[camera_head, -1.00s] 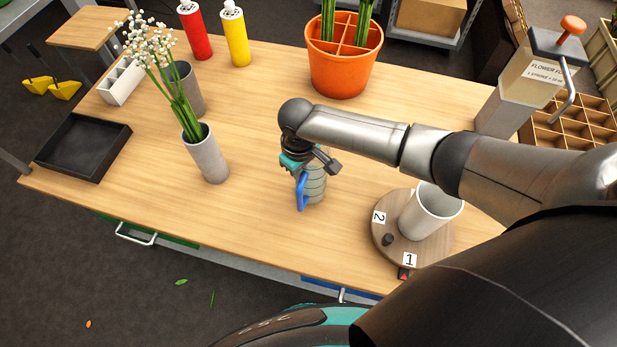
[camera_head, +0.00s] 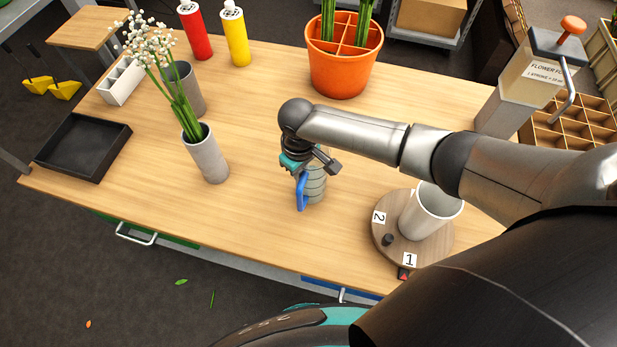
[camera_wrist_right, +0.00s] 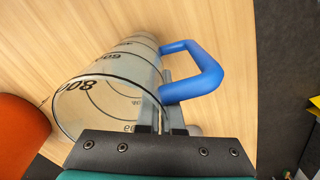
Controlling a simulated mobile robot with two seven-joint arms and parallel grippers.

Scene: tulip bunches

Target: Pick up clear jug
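The clear jug (camera_head: 315,187) stands on the wooden table near its front middle, with dark measuring lines and a blue handle (camera_head: 302,192) facing the front left. My right gripper (camera_head: 308,170) is above it, pointing down and hiding its top. In the right wrist view the jug (camera_wrist_right: 105,95) has its open rim close to the palm, and the blue handle (camera_wrist_right: 205,70) is on the right. The right fingers (camera_wrist_right: 163,115) are close together at the jug's wall beside the handle, apparently shut on it. My left gripper is not in view.
A turntable (camera_head: 383,205) with a white cup (camera_head: 430,212) is right of the jug. A grey vase with white flowers (camera_head: 207,160) stands to the left. An orange pot (camera_head: 340,72) and a pump dispenser (camera_head: 520,90) are behind. Table around the jug's left is clear.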

